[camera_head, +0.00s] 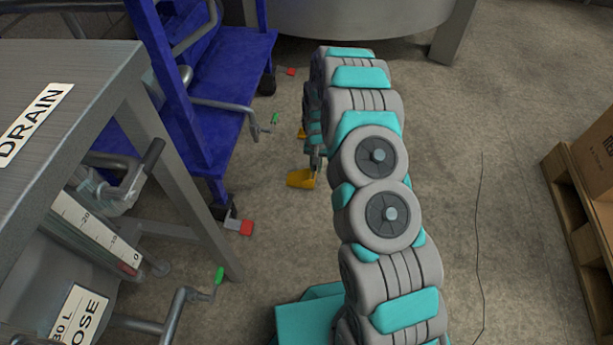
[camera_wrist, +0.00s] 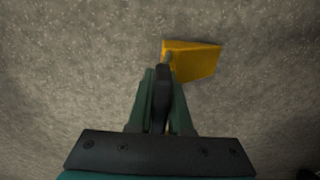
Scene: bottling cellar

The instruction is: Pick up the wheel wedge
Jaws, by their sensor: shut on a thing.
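The yellow wheel wedge (camera_head: 300,179) is low over or on the floor in the head view, to the left of my arm. It also shows in the wrist view (camera_wrist: 196,62), just beyond the fingertips and to their right. My gripper (camera_wrist: 166,72) is shut on the wedge at its left end, where a small grey part shows at the tips. In the head view my gripper (camera_head: 317,165) is partly hidden by my arm. I cannot tell whether the wedge touches the floor.
A blue wheeled rack (camera_head: 225,105) stands to the left. A steel table with a DRAIN label (camera_head: 35,120) is at the near left. A wooden pallet (camera_head: 575,215) with a box is at right. Floor between is mostly clear.

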